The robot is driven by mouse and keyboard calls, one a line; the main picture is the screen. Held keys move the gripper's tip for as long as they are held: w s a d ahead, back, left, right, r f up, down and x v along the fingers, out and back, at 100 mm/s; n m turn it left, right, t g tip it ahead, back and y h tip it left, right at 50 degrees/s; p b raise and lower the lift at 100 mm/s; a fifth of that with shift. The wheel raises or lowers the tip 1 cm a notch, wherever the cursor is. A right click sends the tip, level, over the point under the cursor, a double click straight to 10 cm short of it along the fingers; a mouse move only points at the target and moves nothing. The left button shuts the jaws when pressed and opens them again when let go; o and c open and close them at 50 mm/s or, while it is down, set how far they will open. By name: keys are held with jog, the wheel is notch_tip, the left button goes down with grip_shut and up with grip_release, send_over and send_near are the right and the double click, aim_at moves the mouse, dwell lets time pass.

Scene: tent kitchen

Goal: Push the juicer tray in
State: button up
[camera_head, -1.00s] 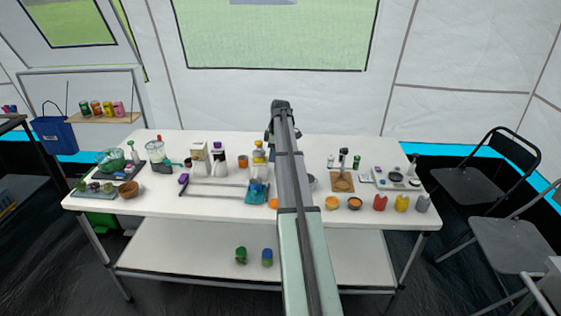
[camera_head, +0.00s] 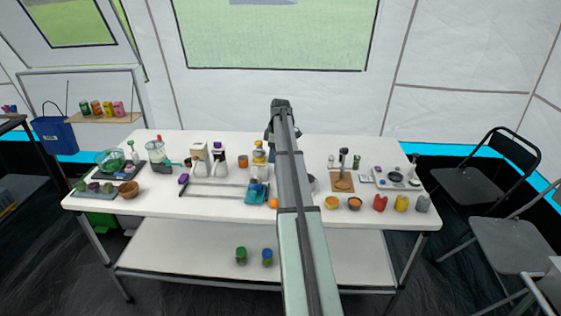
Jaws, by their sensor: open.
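A machine with a yellow top (camera_head: 259,152) stands near the table's middle, just left of my arm. It may be the juicer, but it is too small to be sure. A blue tray-like piece (camera_head: 256,194) lies in front of it, towards the front edge; I cannot tell whether it belongs to the machine. My gripper (camera_head: 269,134) shows only as a small dark part at the far end of my arm, above and behind the yellow-topped machine in the picture. It is open and appears empty. My arm hides part of the table here.
The white table (camera_head: 225,208) holds a blender (camera_head: 157,152), two coffee-machine-like appliances (camera_head: 199,157), a rail frame (camera_head: 215,184) and an orange (camera_head: 274,203). Right of my arm are a wooden-based device (camera_head: 342,182), bowls (camera_head: 354,203) and peppers (camera_head: 380,203). Folding chairs (camera_head: 473,185) stand at right.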

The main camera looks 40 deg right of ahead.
jog(key=shift+r, duration=3.35)
